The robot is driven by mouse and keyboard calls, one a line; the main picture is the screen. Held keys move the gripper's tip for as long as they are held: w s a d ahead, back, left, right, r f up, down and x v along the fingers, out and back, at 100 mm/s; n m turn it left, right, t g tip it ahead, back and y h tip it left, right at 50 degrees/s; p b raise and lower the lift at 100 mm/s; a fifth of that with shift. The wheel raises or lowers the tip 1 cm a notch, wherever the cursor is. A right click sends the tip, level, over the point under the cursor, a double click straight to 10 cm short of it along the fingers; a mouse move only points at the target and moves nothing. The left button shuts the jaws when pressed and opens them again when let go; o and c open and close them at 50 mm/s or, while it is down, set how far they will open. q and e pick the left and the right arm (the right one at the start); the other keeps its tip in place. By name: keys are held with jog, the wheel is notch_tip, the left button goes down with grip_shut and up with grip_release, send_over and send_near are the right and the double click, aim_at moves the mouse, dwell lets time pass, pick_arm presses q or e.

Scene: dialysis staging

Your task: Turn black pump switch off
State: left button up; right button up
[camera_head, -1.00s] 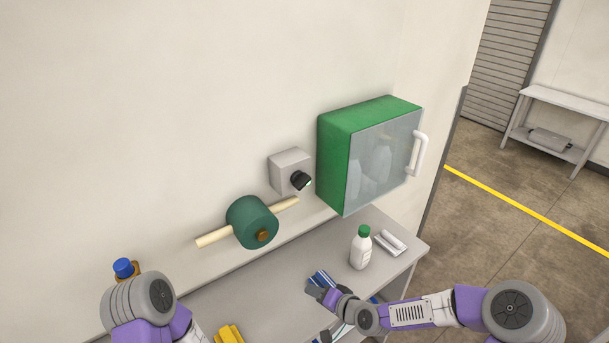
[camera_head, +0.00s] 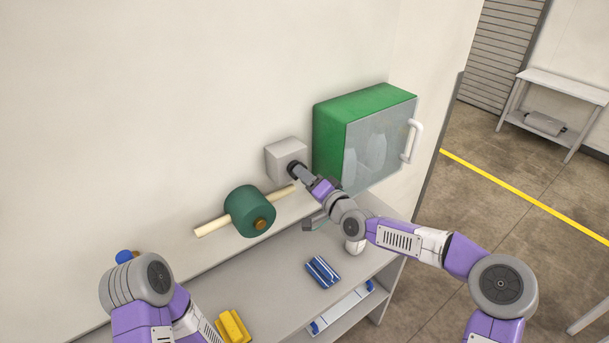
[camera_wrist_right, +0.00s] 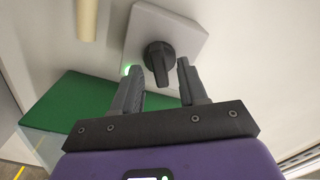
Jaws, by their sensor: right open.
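The black pump switch is a dark rotary knob (camera_wrist_right: 159,62) on a light grey square box (camera_head: 287,158) fixed to the wall. In the right wrist view its grip bar points down toward my gripper, and a small green light (camera_wrist_right: 127,70) glows at the box's edge. My right gripper (camera_wrist_right: 157,78) is open, with one finger on each side of the knob's lower end; contact cannot be told. In the head view, my right gripper (camera_head: 303,173) largely covers the knob. My left arm shows at the lower left; its gripper is not visible.
A green cabinet (camera_head: 330,143) with a clear door hangs just right of the box. A teal roll (camera_head: 249,211) on a wooden rod sits below left. A white bottle (camera_head: 354,247), blue packets (camera_head: 323,271) and a yellow item (camera_head: 233,327) are on the grey counter (camera_head: 265,283).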

jog(key=shift+w+a, duration=0.2)
jog(key=shift+w, duration=0.05)
grip_shut()
